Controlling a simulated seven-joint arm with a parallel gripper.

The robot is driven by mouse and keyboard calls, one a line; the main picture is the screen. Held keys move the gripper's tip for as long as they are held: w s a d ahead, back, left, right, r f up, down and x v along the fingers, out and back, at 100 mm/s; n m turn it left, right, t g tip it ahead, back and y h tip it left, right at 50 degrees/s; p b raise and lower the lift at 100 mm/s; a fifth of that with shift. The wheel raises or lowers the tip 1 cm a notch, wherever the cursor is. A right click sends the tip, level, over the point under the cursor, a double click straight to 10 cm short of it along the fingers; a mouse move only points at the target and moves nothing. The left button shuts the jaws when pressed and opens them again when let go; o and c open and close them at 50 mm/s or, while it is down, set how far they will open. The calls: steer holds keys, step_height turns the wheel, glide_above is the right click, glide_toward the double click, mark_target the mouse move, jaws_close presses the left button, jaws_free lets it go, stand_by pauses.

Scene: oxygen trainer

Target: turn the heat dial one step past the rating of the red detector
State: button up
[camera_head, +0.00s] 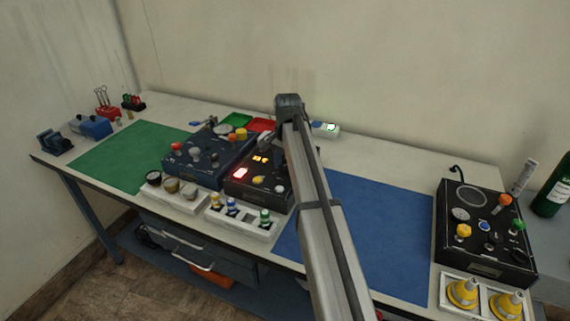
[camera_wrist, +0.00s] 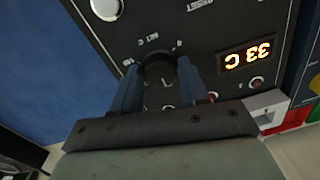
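The heat dial (camera_wrist: 158,68) is a black knob marked "SET C" on a dark control box, seen in the wrist view. My gripper (camera_wrist: 160,72) has its two blue fingers on either side of the dial, seemingly touching it. An orange display (camera_wrist: 246,55) on the same box reads 33 C. In the head view the box (camera_head: 262,185) stands mid-table with a lit red panel, and my arm hides the dial. A white rack (camera_head: 262,233) in front holds blue-topped and green-topped pieces. I cannot make out a red detector or its rating.
A blue box (camera_head: 207,155) with knobs stands close on the left. A blue mat (camera_head: 375,235) lies clear to the right. Another black box (camera_head: 484,232) and yellow cones (camera_head: 462,292) are at the far right. Red and green trays (camera_head: 262,124) lie behind.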

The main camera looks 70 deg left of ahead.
steer(key=o, duration=0.3)
steer(key=r, duration=1.3)
steer(key=shift+w+d+r, duration=0.2)
steer(key=shift+d+r, duration=0.05)
steer(key=shift+r, duration=0.15)
